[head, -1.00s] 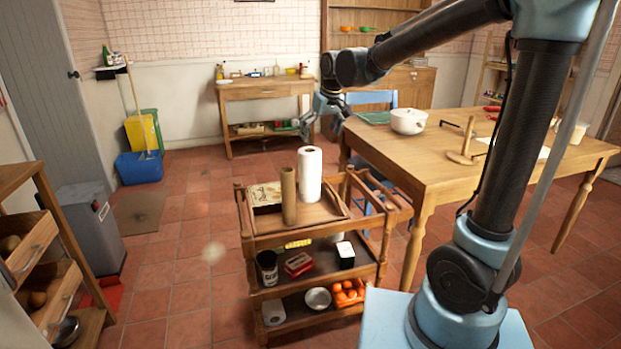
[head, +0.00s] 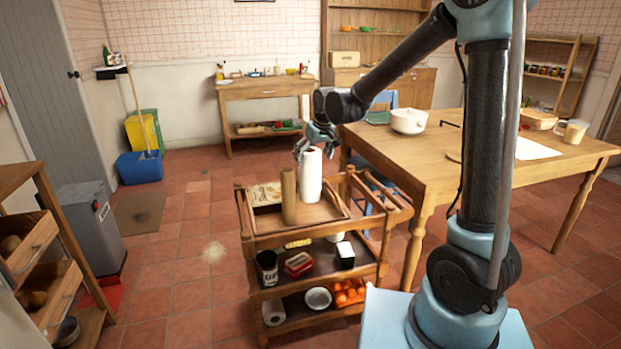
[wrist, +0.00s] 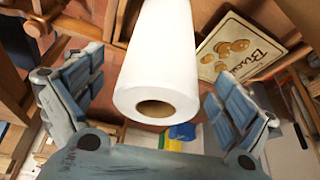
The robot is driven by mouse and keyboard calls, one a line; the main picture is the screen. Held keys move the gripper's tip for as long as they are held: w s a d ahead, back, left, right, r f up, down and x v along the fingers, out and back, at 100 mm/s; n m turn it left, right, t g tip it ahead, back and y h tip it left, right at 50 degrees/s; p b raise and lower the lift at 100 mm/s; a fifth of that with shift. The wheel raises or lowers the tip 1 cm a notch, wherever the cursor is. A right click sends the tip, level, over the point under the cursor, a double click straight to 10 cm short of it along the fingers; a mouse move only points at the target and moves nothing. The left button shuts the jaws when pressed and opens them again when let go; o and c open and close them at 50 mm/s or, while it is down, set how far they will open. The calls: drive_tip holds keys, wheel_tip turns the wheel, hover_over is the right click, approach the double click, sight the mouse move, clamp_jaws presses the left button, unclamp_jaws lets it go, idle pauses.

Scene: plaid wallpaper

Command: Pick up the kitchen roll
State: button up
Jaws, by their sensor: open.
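The kitchen roll (head: 311,176) is white and stands upright on the top tray of the wooden trolley (head: 322,228). My gripper (head: 307,150) is at the top of the roll in the head view, partly behind it. In the wrist view my gripper (wrist: 155,108) is open, with one blue-grey finger on each side of the kitchen roll (wrist: 165,60). The roll's open end with its cardboard core faces the camera. Gaps show between the roll and both fingers, and neither finger visibly touches it.
A brown cardboard tube (head: 289,197) stands just left of the roll. A biscuit box (head: 263,194) lies behind the tube, and also shows in the wrist view (wrist: 245,48). A wooden table (head: 425,165) stands close on the right.

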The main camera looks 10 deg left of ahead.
sight(310, 175)
drive_tip(key=shift+x, duration=2.25)
drive_tip(key=shift+a, duration=0.1)
drive_tip(key=shift+r, duration=0.1)
drive_tip(key=c, duration=1.2)
